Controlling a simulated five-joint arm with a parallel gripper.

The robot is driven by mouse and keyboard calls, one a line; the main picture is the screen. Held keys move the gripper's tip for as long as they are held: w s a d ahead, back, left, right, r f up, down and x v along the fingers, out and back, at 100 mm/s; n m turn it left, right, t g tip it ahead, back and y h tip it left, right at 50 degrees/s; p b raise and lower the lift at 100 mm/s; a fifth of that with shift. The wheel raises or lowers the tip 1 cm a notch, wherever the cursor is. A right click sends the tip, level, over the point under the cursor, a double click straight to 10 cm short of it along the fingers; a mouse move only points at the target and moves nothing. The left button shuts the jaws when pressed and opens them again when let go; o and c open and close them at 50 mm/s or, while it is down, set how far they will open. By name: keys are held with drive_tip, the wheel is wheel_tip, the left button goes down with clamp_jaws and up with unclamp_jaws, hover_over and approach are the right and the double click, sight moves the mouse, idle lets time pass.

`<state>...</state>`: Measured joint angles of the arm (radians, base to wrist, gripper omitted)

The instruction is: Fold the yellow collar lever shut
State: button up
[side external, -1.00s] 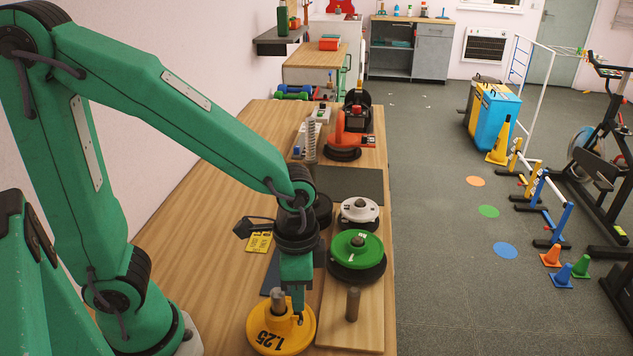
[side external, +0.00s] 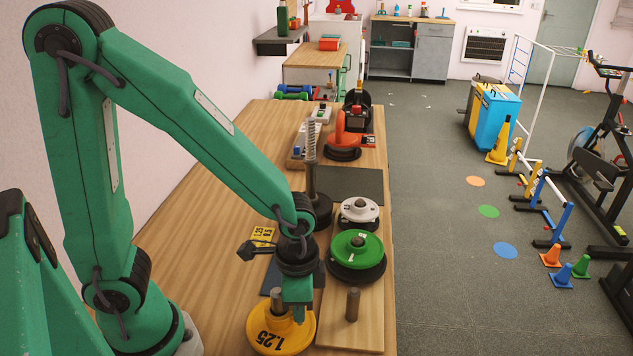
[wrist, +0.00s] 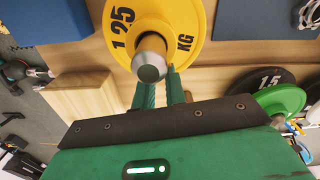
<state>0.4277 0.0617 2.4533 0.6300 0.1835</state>
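A yellow disc marked 1.25 (side external: 268,338) lies at the front of the bench around a metal peg (side external: 276,300). Its KG lettering shows in the wrist view, where the yellow disc (wrist: 193,18) is at the top with the peg's grey end (wrist: 149,66) facing the camera. I cannot make out a separate yellow lever on it. My gripper (side external: 298,312) points down just right of the peg. In the wrist view its two green fingers (wrist: 161,82) have a narrow gap between them with nothing visibly held. The peg partly covers the left fingertip.
A bare peg (side external: 352,304) stands on a wooden board (side external: 368,328) to the right. Behind it are a green disc (side external: 352,245), a white disc (side external: 362,209) and a spring-topped post (side external: 311,165). The left bench surface is clear.

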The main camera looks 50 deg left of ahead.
clamp_jaws()
drive_tip(key=shift+g, duration=0.4)
drive_tip(key=shift+w+d+g+y, duration=0.1)
drive_tip(key=shift+g+y, duration=0.2)
drive_tip(key=o, duration=0.6)
unclamp_jaws()
drive_tip(key=shift+o, duration=0.2)
drive_tip(key=shift+r, duration=0.1)
